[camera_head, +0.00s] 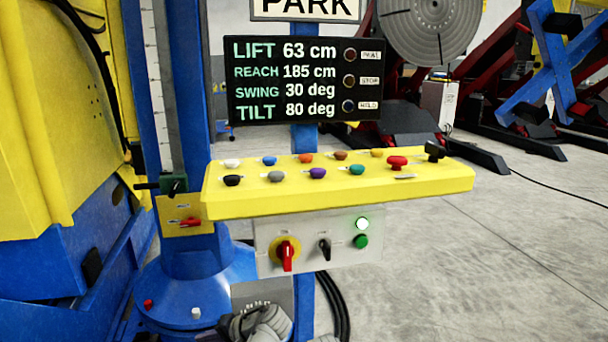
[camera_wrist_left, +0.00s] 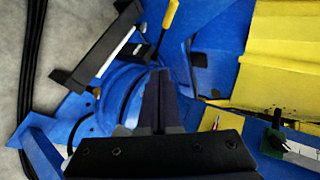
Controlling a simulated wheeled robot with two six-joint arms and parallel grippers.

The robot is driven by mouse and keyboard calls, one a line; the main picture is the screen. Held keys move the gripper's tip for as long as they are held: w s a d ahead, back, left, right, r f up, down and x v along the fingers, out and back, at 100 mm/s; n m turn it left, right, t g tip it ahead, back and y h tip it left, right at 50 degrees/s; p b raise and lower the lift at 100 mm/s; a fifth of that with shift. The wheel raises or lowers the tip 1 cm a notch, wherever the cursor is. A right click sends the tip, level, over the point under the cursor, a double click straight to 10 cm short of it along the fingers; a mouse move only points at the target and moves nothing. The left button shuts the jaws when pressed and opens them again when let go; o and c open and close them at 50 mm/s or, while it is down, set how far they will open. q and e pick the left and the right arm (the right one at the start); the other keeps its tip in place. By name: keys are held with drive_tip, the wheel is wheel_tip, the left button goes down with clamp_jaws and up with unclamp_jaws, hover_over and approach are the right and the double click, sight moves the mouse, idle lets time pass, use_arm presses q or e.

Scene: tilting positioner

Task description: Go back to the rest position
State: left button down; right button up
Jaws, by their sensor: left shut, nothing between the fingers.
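My left gripper (camera_wrist_left: 159,85) shows in the left wrist view. Its two dark fingers are together with nothing between them, above the blue round base (camera_wrist_left: 118,97) of the post. In the head view a grey, rounded piece (camera_head: 258,324) shows at the bottom edge below the console; I cannot make out fingers on it. The yellow console (camera_head: 330,197) carries several coloured buttons, a red knob (camera_head: 397,162) and a black knob (camera_head: 434,150). My right gripper is not in view.
A black display (camera_head: 305,80) reads LIFT 63 cm, REACH 185 cm, SWING 30 deg, TILT 80 deg, under a PARK sign (camera_head: 305,8). A grey box (camera_head: 320,248) below the console has a red rotary switch (camera_head: 287,254) and a lit lamp (camera_head: 362,223). Open floor lies right.

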use_arm(q)
drive_tip(key=s+d+r+g+h+p, duration=0.1)
drive_tip(key=s+d+r+h+p, duration=0.2)
drive_tip(key=d+r+p, duration=0.3)
drive_tip(key=s+d+r+g+h+p, duration=0.1)
drive_tip(key=s+d+r+h+p, duration=0.2)
drive_tip(key=s+d+r+p, duration=0.3)
drive_tip(key=s+d+r+g+h+p, duration=0.1)
drive_tip(key=s+d+r+h+p, duration=0.2)
drive_tip(key=r+p, duration=1.1)
drive_tip(key=s+d+p, duration=0.1)
drive_tip(key=d+p, duration=0.2)
drive_tip(key=p, duration=0.4)
drive_tip(key=shift+s+r+m+g+h+p, duration=0.15)
drive_tip(key=shift+m+g+h+p, duration=0.15)
drive_tip(key=shift+m+h, duration=0.1)
